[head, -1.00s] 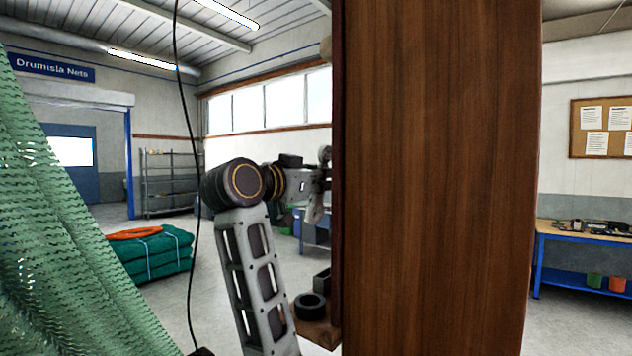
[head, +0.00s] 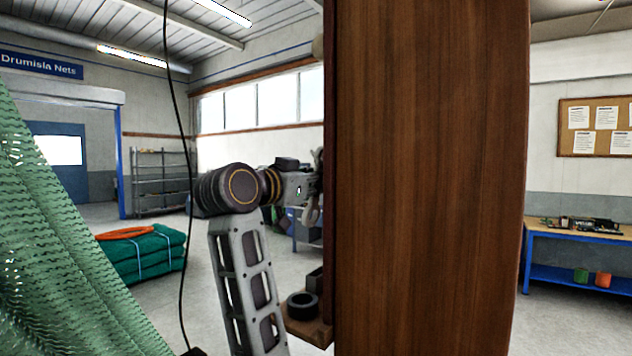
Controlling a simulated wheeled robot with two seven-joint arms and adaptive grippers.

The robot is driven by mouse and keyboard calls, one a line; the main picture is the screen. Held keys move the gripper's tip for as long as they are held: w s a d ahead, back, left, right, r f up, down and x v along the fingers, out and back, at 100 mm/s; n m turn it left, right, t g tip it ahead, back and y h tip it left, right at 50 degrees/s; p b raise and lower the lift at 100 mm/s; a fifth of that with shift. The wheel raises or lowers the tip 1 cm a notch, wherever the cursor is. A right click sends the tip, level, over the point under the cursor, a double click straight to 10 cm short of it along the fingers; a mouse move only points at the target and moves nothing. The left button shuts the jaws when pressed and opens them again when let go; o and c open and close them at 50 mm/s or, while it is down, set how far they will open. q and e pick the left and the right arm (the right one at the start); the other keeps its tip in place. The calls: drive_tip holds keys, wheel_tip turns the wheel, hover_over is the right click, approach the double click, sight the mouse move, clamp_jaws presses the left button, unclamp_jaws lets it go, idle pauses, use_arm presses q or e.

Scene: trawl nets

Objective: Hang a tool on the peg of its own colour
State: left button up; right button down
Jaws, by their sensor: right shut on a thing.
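My right gripper (head: 316,178) is at the left edge of a tall brown wooden panel (head: 430,180), and its fingertips are partly hidden there. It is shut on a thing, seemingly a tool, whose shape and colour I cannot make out. No coloured peg can be made out; the panel hides much of what lies behind it. My left gripper is not in view.
A small wooden ledge (head: 318,334) with a black ring (head: 302,305) juts from the panel's lower left. Green netting (head: 60,250) hangs at the left beside a dark cable (head: 186,200). Green bundles (head: 150,258) lie behind. A blue workbench (head: 575,230) stands right.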

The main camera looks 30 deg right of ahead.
drive_tip(key=c, duration=1.4)
unclamp_jaws()
drive_tip(key=shift+c, duration=0.2)
drive_tip(key=shift+a, duration=0.1)
drive_tip(key=v, duration=0.8)
